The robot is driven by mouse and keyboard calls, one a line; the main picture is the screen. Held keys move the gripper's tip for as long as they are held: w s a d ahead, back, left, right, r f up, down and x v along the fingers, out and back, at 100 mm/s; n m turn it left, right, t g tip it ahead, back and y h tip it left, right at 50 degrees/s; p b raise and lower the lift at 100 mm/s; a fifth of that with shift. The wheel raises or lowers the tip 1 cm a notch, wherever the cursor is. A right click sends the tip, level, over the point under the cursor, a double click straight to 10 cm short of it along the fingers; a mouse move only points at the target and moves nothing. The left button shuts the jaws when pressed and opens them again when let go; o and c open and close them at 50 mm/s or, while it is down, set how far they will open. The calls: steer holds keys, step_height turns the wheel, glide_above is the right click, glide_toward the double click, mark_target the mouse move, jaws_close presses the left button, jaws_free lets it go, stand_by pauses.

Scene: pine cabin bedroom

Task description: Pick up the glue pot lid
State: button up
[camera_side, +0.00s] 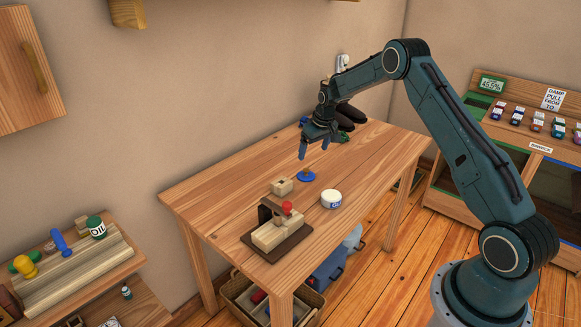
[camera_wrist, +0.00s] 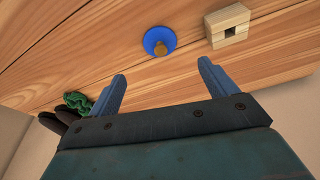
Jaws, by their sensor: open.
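A round blue disc with a small brown knob, which looks like the glue pot lid (camera_side: 306,177), lies on the wooden table. In the wrist view the lid (camera_wrist: 153,36) lies just beyond the fingertips, between their lines. My gripper (camera_side: 314,151) is open and empty above the table, over the lid and a little toward the back. In the wrist view my gripper (camera_wrist: 162,70) shows both blue fingers apart with bare tabletop between them. A white round pot (camera_side: 331,200) with a blue label stands in front of the lid, apart from it.
A wooden block with a square hole (camera_side: 281,187) sits close left of the lid; it also shows in the wrist view (camera_wrist: 229,27). A wooden fixture with a red knob (camera_side: 277,229) stands at the table's front left. Dark and green items (camera_wrist: 76,103) lie at the back.

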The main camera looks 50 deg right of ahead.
mark_target(307, 169)
steer(key=shift+x, duration=2.8)
steer(key=shift+x, duration=2.65)
steer(key=shift+r, duration=0.1)
steer(key=c, duration=1.1)
